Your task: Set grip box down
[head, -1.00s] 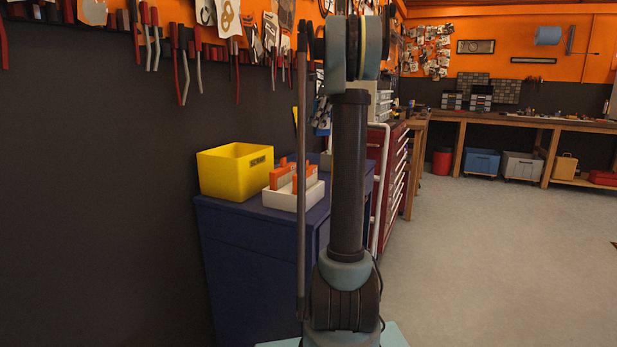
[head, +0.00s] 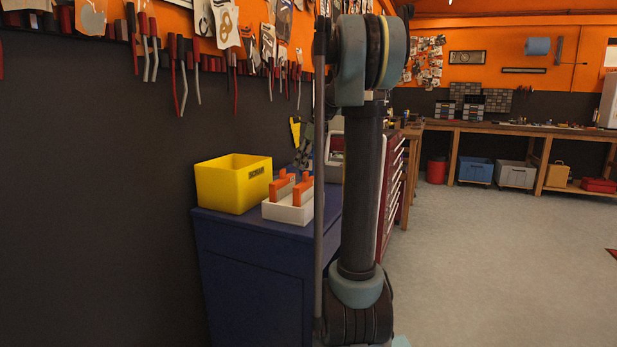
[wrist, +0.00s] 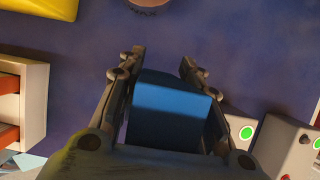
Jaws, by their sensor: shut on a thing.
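A blue box (wrist: 170,105), seemingly the grip box, sits between the two fingers of my gripper (wrist: 156,70) in the wrist view. My gripper is shut on it, above the dark blue cabinet top (wrist: 85,75). Whether the box touches the top, I cannot tell. In the head view my gripper (head: 304,150) shows partly behind my arm, beyond the white tray, and the box cannot be made out there.
A yellow bin (head: 232,187) and a white tray (head: 287,212) with orange pieces stand on the cabinet (head: 255,265). In the wrist view a round dark item (wrist: 150,5) lies ahead and pale boxes with green dots (wrist: 283,145) stand right.

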